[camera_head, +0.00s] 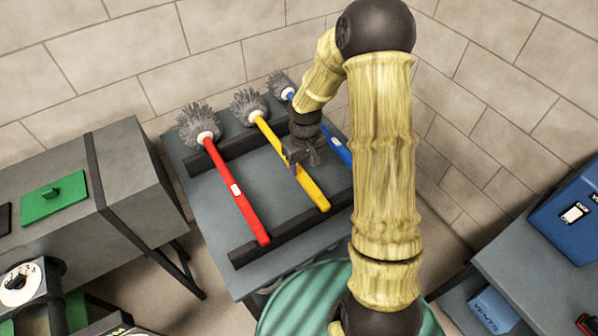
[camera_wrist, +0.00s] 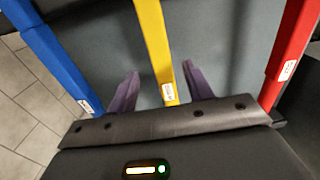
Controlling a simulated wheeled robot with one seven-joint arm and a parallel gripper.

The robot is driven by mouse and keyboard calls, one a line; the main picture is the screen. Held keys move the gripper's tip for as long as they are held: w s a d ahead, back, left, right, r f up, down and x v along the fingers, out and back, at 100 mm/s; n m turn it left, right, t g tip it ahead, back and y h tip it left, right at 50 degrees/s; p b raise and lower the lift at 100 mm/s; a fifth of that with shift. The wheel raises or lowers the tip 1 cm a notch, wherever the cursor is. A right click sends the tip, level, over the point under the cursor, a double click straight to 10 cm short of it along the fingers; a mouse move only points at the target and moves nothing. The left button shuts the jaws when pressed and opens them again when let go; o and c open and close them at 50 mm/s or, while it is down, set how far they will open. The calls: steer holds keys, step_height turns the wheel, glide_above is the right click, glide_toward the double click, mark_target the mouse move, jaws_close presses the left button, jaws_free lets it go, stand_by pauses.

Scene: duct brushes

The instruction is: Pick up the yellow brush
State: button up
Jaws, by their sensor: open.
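The yellow brush (camera_head: 284,150) lies in the middle of three brushes on the grey table, its grey bristle head toward the wall and its handle toward me. In the wrist view its yellow handle (camera_wrist: 156,45) runs between my two purple fingers. My gripper (camera_head: 305,158) is over the handle; in the wrist view my gripper (camera_wrist: 160,85) is open, one finger on each side of the handle and apart from it. I cannot tell the exact height of the fingertips above the handle. My arm hides part of the table and of the blue brush.
The red brush (camera_head: 233,190) lies left of the yellow one, the blue brush (camera_head: 338,150) right of it. The brushes rest across dark bars (camera_head: 290,238) on the table (camera_head: 200,205). A grey duct box (camera_head: 140,190) stands left, a green ribbed drum (camera_head: 300,305) in front. Brick walls close the back.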

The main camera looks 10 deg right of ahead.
mark_target(304, 176)
steer(key=shift+s+f+p, duration=0.15)
steer(key=shift+f+p, duration=0.05)
steer(key=shift+f, duration=1)
steer(key=shift+s+f+p, duration=0.1)
steer(key=shift+f+p, duration=0.05)
steer(key=shift+f, duration=1)
jaws_close()
